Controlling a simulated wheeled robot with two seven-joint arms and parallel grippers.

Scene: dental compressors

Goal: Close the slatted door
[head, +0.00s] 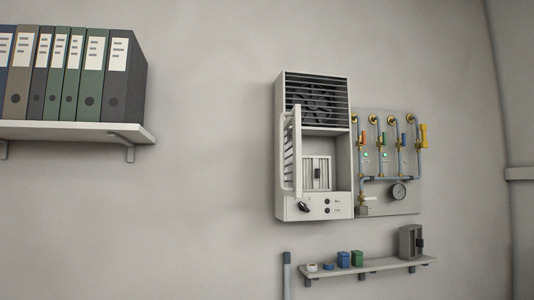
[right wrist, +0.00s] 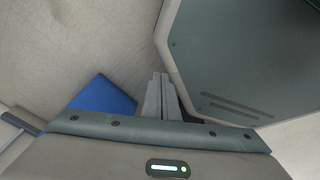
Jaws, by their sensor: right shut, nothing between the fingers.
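The slatted door (head: 291,150) is white with horizontal slats. In the head view it stands open, swung outward at the left side of the white wall cabinet (head: 343,150). Its pale vertical handle (head: 299,150) is on the edge nearer to me. The opening shows a small ribbed part inside. In the right wrist view my right gripper (right wrist: 160,77) shows two grey fingers together, with nothing between them. It is not in the head view, so its distance from the door cannot be told. My left gripper is in neither view.
A panel of pipes, valves and a gauge (head: 398,190) adjoins the cabinet's right side. A low shelf (head: 385,267) with small items is below. A shelf (head: 80,132) with binders (head: 122,80) is at the left. The wall between binders and cabinet is bare.

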